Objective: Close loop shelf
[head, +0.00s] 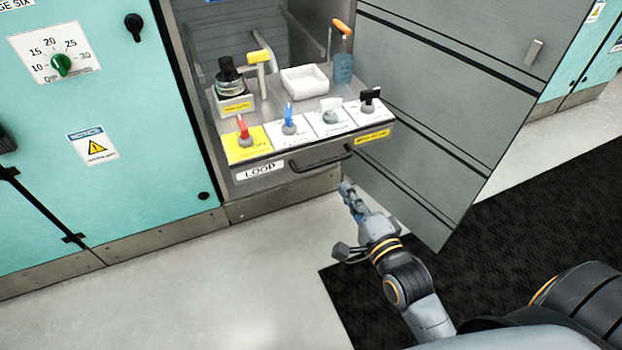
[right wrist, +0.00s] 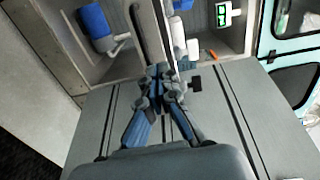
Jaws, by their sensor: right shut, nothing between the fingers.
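The LOOP shelf (head: 258,172) is pulled out of the cabinet, with a black curved handle (head: 322,160) on its front. Red, blue, white and black switches stand along its front strip. My right gripper (head: 348,192) is just below and to the right of the handle in the head view, apart from it there. In the right wrist view my right gripper (right wrist: 160,76) is shut and empty, its fingertips together in front of a dark bar whose contact with them I cannot tell. My left gripper is not in view.
The shelf carries a dark bottle (head: 228,78), a white tray (head: 304,80) and a blue cup with an orange-handled tool (head: 342,68). The open grey cabinet door (head: 450,110) stands right of the shelf. Teal cabinets (head: 100,150) are at left. Floor in front is clear.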

